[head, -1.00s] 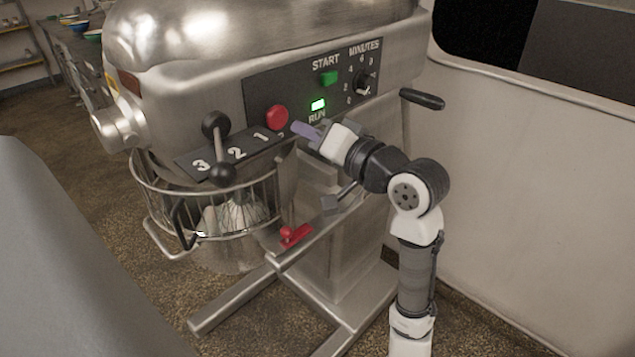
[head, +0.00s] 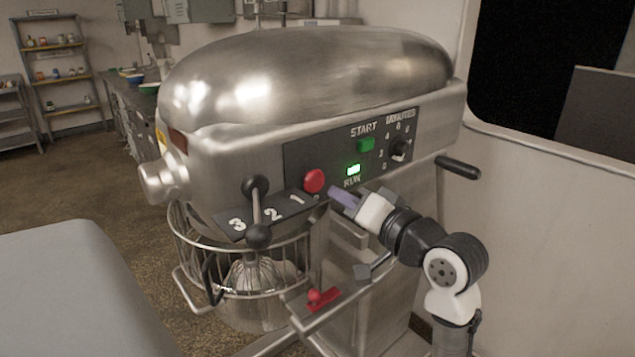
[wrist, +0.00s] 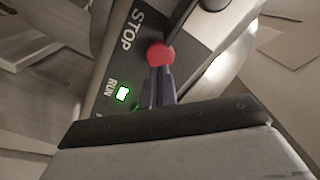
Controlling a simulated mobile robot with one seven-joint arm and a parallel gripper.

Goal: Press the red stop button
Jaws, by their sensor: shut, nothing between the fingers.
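The red stop button (head: 314,181) is round and sits on the dark control panel of the steel mixer, left of the lit green RUN light (head: 353,169). My gripper (head: 335,193) is shut and empty, its purple fingers just right of and slightly below the button in the head view.
A speed lever (head: 257,210) with black knobs stands left of the button. The green START button (head: 366,145) and minutes dial (head: 400,149) are right of it. A wire guard (head: 190,250) surrounds the bowl. A red clamp handle (head: 322,299) is below; a black handle (head: 458,167) juts out right.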

